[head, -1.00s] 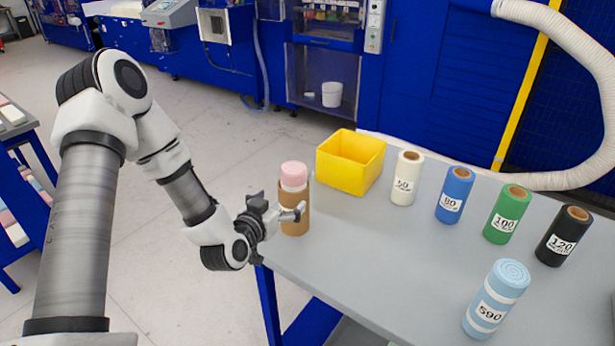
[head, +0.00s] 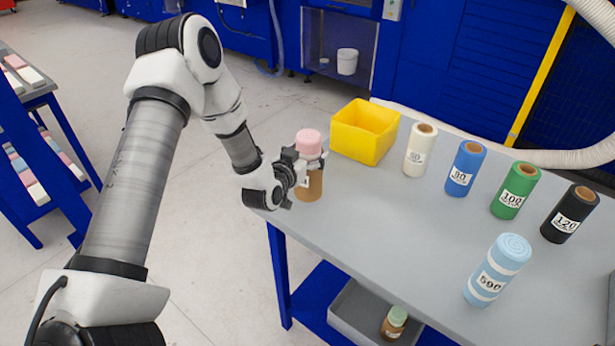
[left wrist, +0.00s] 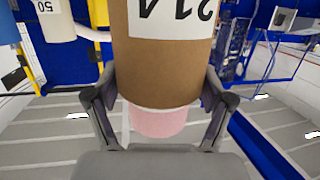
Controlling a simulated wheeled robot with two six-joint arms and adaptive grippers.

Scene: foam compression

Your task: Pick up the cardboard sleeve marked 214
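The brown cardboard sleeve marked 214 (head: 309,184) stands upright at the table's left corner, with a pink foam roll (head: 308,141) sticking out of its top. My left gripper (head: 305,168) is at the sleeve's upper part, a finger on either side. In the left wrist view the brown sleeve (left wrist: 165,66) appears upside down, with the number 214 cut off at the top and the pink foam (left wrist: 158,122) below. The fingers (left wrist: 160,88) lie close along both sides of the sleeve; whether they press on it I cannot tell. My right gripper is out of view.
A yellow bin (head: 352,146) stands just behind the sleeve. White, blue, green and black sleeves (head: 465,168) stand in a row to the right. A light blue roll marked 590 (head: 497,270) stands near the front. A grey bin (head: 352,312) is on the lower shelf.

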